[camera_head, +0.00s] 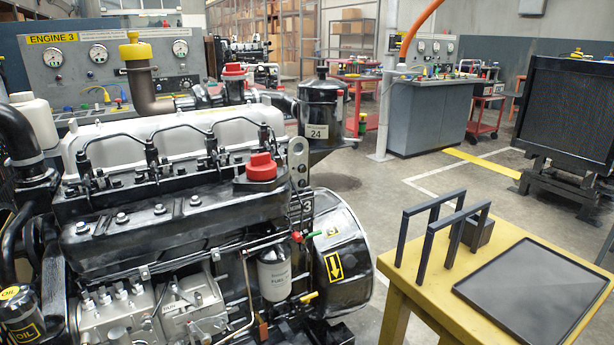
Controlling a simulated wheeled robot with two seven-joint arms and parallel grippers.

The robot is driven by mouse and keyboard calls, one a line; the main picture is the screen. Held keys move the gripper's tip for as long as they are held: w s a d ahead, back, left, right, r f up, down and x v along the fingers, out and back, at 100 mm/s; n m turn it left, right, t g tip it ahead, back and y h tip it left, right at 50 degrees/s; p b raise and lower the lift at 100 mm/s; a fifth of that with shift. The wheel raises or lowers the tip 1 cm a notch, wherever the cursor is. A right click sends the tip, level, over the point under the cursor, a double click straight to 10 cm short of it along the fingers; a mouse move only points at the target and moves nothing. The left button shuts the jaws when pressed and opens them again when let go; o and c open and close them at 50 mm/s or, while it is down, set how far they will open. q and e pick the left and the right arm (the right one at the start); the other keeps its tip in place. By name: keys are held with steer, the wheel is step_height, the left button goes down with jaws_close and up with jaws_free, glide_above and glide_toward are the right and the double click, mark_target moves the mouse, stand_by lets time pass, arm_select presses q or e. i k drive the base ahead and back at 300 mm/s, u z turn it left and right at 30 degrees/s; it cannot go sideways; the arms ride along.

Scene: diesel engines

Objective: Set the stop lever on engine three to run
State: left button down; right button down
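A diesel engine (175,212) fills the left of the head view. Behind it a grey gauge panel (100,70) carries a yellow "ENGINE 3" sign (53,39). A silver injection pump (190,305) sits low on the engine's near side, with a small pale label (147,323) that seems to read RUN. I cannot clearly make out the stop lever or its position there. A small red-and-green-tipped part (297,236) and a yellow-tipped handle (308,297) show near the fuel filter (274,275). Neither of my grippers is in view.
A yellow table (430,300) at the lower right holds a black tray (535,290) and a dark rack with two upright frames (440,235). A black radiator (568,115) stands at the right. Behind are a grey test bench (430,115) and red carts. Open floor lies between.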

mark_target(197, 301)
steer(key=z, duration=0.45)
steer(key=k, duration=0.55)
steer(key=z, duration=0.5)
steer(key=i, duration=0.95)
steer(key=u, duration=0.9)
